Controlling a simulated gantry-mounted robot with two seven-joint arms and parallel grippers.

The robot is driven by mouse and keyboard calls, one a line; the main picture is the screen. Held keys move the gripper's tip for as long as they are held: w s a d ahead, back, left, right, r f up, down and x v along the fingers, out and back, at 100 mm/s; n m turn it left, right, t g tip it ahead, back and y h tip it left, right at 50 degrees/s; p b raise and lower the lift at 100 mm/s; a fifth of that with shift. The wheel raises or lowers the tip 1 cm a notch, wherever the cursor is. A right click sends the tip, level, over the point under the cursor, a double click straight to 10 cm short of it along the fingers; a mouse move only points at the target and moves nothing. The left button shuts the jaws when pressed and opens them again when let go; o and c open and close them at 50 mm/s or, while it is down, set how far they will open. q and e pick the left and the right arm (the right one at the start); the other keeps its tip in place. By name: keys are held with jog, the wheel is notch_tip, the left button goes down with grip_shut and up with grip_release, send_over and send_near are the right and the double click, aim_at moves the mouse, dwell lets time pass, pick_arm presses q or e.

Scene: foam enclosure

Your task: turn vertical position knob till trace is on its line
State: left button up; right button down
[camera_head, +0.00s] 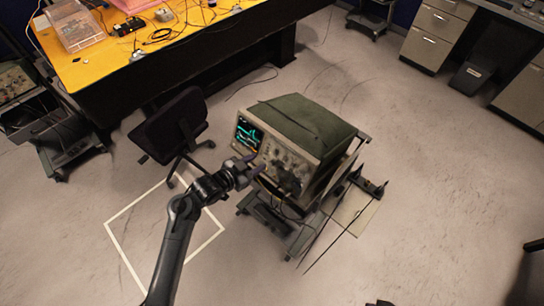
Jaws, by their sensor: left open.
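The oscilloscope (292,150) stands on a cart, with a green-grey cover over its top. Its small screen (248,132) faces left and shows bright cyan-green traces on black. Knobs and buttons fill the front panel (284,165) beside the screen. The vertical position knob is too small to tell apart, and I cannot read where the trace lies against its line. My left gripper (252,167) is open in front of the panel, just below the screen, and covers part of it. Whether its fingers touch a knob I cannot tell. My right gripper is not recognisable in view.
The wheeled cart (297,240) sits under the oscilloscope. A dark chair (170,125) is at its left, by a yellow-topped workbench (200,30). A white square outline (123,210) marks the floor. Open floor lies to the right, before the drawer cabinets (428,40).

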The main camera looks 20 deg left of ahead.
aim_at(274, 153)
pick_arm(q)
jog(key=x, duration=0.8)
grip_shut()
